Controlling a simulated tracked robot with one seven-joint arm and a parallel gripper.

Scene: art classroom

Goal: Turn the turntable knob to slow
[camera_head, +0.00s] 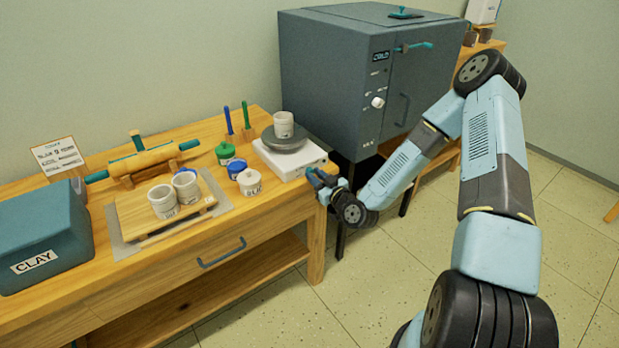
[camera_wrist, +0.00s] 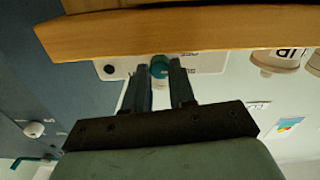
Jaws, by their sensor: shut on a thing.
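The turntable has a white base (camera_head: 302,167) and a dark grey round wheel (camera_head: 287,145), with a pale cup (camera_head: 284,124) standing on it. It sits at the table's right end. In the wrist view its white front (camera_wrist: 208,62) carries lettering and a teal knob (camera_wrist: 160,67). My gripper (camera_head: 318,180) is at the turntable's front right corner, level with the base. In the wrist view the two dark fingers (camera_wrist: 157,82) are closed on the teal knob. The knob's pointer and setting marks are too small or hidden to read.
A grey kiln (camera_head: 326,83) stands behind, right of the table. A board with two cups (camera_head: 186,187), a rolling pin (camera_head: 150,160) and a CLAY box (camera_head: 40,235) lie further left. The wooden table edge (camera_wrist: 200,30) is close to my fingers.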

